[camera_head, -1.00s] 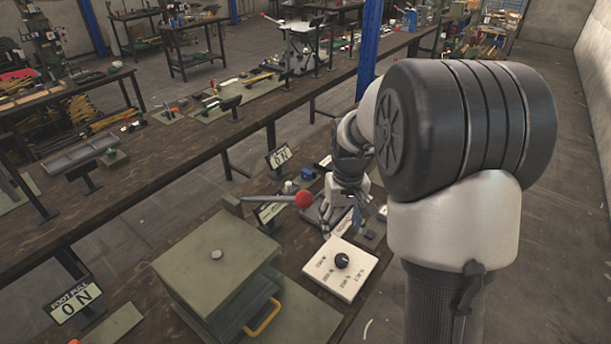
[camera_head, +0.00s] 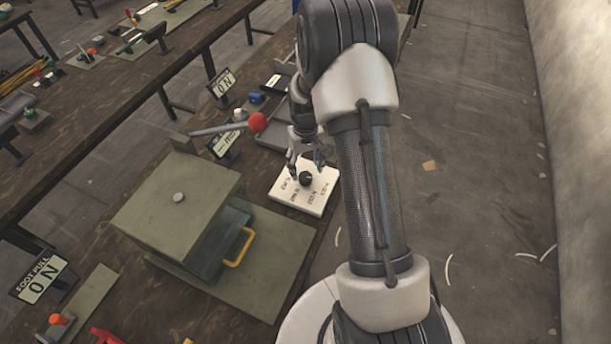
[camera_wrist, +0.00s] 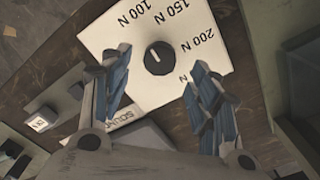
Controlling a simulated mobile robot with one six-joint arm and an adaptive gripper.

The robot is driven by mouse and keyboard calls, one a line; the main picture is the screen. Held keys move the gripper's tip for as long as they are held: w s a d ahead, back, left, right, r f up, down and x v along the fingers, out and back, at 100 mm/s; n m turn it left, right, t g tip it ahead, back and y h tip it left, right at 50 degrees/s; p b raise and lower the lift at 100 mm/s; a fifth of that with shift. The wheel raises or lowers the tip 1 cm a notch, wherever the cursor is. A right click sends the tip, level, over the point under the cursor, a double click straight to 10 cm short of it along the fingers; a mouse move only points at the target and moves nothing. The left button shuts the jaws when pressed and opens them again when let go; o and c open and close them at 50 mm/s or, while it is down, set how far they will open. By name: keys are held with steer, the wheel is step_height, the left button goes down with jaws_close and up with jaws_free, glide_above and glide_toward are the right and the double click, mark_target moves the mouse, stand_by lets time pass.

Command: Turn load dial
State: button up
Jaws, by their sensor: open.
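The load dial is a black round knob (camera_head: 305,178) on a white square plate (camera_head: 322,197) lying on the bench. In the wrist view the knob (camera_wrist: 158,58) shows a light pointer line, and the plate (camera_wrist: 110,38) has printed marks including 100 N, 150 N and 200 N. My gripper (camera_head: 306,166) is just above the dial and behind it in the head view. In the wrist view its blue-padded fingers (camera_wrist: 157,80) are spread wide, one on each side of the knob's near edge. Nothing is between them that I can see held; whether they touch the plate is unclear.
A green press box (camera_head: 175,205) with a yellow handle (camera_head: 240,247) stands left of the plate. Open floor is to the right.

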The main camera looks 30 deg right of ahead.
mark_target(306, 176)
steer(key=shift+f+b, duration=0.3)
steer(key=shift+f, duration=1.95)
steer(key=c, duration=1.1)
